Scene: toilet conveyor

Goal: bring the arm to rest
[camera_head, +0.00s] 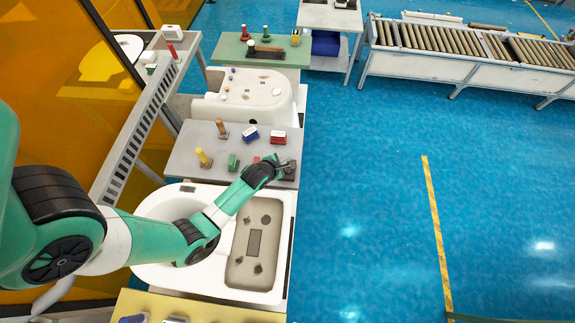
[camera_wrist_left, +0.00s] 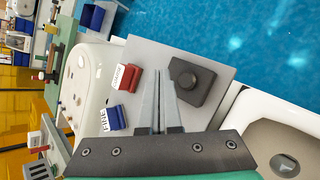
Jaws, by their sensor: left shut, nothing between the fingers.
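My left arm comes in from the left in the head view and stretches over the white toilet body (camera_head: 224,282). Its gripper (camera_head: 282,162) is over the right edge of the grey table (camera_head: 180,158). In the left wrist view the two fingers (camera_wrist_left: 158,103) are together with nothing between them. They point across the grey table, beside a dark block with a round knob (camera_wrist_left: 192,82). The same dark block is partly hidden behind the gripper in the head view. My right gripper shows in neither view.
On the grey table are a blue labelled box (camera_head: 250,135), a red labelled box (camera_head: 278,137), a green block (camera_head: 233,162), a yellow-topped peg (camera_head: 203,157) and a brown peg (camera_head: 221,128). Another white toilet part (camera_head: 262,95) lies behind. The blue floor (camera_head: 370,200) on the right is clear.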

